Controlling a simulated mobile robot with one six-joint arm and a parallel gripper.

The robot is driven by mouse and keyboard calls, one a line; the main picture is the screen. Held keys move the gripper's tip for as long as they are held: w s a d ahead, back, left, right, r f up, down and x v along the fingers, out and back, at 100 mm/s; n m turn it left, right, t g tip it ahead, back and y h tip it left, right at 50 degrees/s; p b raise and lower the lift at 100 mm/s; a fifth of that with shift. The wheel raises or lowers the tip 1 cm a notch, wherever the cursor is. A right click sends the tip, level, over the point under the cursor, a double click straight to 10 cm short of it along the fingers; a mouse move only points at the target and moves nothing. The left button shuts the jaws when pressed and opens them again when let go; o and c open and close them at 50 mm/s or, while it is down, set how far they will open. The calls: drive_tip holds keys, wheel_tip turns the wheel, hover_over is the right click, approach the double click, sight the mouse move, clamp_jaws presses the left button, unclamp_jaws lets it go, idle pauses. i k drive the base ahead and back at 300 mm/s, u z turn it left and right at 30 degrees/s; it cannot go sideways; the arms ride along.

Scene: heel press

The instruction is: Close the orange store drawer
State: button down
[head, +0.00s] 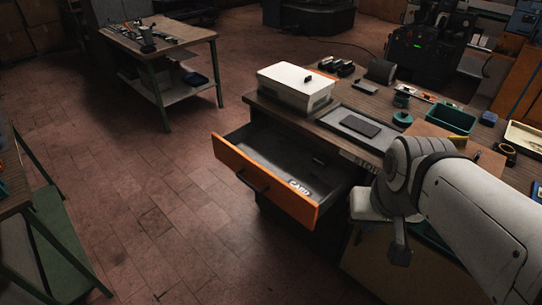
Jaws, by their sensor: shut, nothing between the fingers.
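The orange store drawer (262,186) stands pulled out from under the workbench (328,122). Its orange front with a dark bar handle (252,181) faces the lower left. Inside are a white labelled item (299,187) near the front corner and a small dark item (318,160) farther back. My gripper (400,256) hangs at the end of my white arm, right of the drawer and apart from it. It points down, looks shut and holds nothing. Its fingertips are small and dark here.
A white box (296,86) stands on the bench above the drawer. A dark tray (362,129), a green bin (451,119) and small tools cover the benchtop. A side table (160,36) stands at the back left. The floor (130,200) left of the drawer is clear.

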sight(261, 151)
drive_tip(key=z, duration=0.05)
drive_tip(key=i, duration=1)
drive_tip(key=u, duration=0.05)
